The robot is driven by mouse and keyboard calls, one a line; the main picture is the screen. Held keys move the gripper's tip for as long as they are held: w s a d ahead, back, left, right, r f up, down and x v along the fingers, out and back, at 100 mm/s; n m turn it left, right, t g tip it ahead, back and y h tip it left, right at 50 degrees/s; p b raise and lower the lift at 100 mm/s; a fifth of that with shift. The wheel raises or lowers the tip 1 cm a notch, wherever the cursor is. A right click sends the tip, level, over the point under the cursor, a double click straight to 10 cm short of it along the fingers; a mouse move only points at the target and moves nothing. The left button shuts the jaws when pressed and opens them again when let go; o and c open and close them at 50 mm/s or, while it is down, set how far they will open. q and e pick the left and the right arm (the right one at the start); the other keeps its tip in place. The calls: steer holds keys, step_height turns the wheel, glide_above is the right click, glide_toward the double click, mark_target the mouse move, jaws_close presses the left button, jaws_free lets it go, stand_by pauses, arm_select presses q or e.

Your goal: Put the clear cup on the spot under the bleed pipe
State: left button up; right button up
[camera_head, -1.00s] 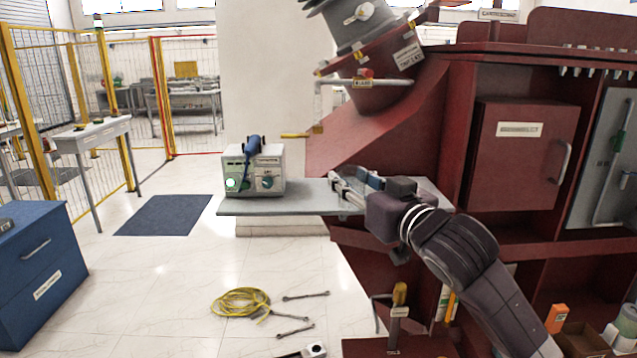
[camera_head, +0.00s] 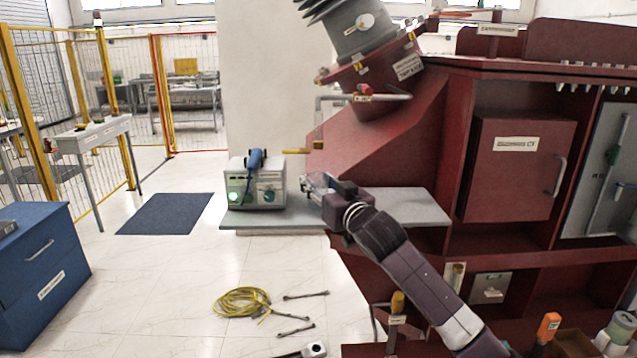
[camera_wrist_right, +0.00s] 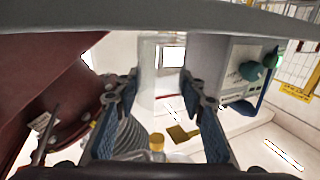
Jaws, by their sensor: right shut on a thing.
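My right gripper (camera_head: 312,184) is shut on the clear cup (camera_wrist_right: 155,75), which shows as a faint see-through shape between the blue-padded fingers in the right wrist view. In the head view the cup is hard to make out at the fingertips. The gripper is over the left part of the grey shelf (camera_head: 420,207), just right of the control box. The thin bleed pipe (camera_head: 318,108) runs left from a red-handled valve (camera_head: 365,90) and bends down, its lower end above the gripper. I cannot make out the spot under it.
The control box (camera_head: 255,183) with a green light and a blue part on top stands close left of the gripper. The sloping red transformer wall (camera_head: 385,150) rises behind the shelf. The shelf's right part is clear. A yellow cable coil (camera_head: 240,301) and wrenches lie on the floor.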

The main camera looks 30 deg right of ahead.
steer(key=shift+f, duration=0.3)
steer(key=shift+f, duration=0.15)
steer(key=o, duration=1.1)
steer(key=shift+o, duration=0.2)
steer(key=shift+r, duration=0.25)
steer(key=shift+s+f, duration=0.2)
steer(key=shift+s, duration=0.1)
steer(key=s+a+b, duration=0.2)
steer(key=s+b, duration=0.1)
steer(key=s, duration=0.8)
steer(key=shift+s+r, duration=0.15)
